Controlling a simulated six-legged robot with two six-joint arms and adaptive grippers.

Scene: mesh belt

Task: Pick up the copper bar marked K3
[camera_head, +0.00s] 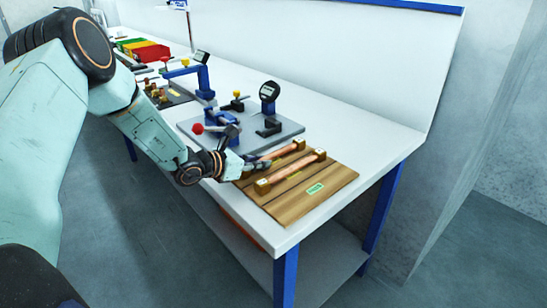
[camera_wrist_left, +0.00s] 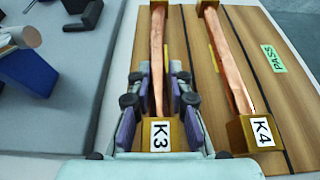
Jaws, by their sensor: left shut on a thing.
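The copper bar marked K3 (camera_wrist_left: 158,50) lies on a wooden board (camera_wrist_left: 205,85) in the left wrist view, with its K3 label on the near brass end block. My left gripper (camera_wrist_left: 157,90) is shut on this bar, with a finger on each side just beyond the label. In the head view the K3 bar (camera_head: 280,152) is partly hidden by my left gripper (camera_head: 258,163). The copper bar marked K4 (camera_wrist_left: 231,60) lies to its right, apart from the gripper, and also shows in the head view (camera_head: 291,172). My right gripper is not in view.
A green PASS label (camera_head: 315,188) is on the board near the white table's (camera_head: 310,225) front corner. A grey plate with a dial gauge (camera_head: 269,92) and blue clamps stands left of the board. Red, yellow and green bins (camera_head: 150,52) are farther back.

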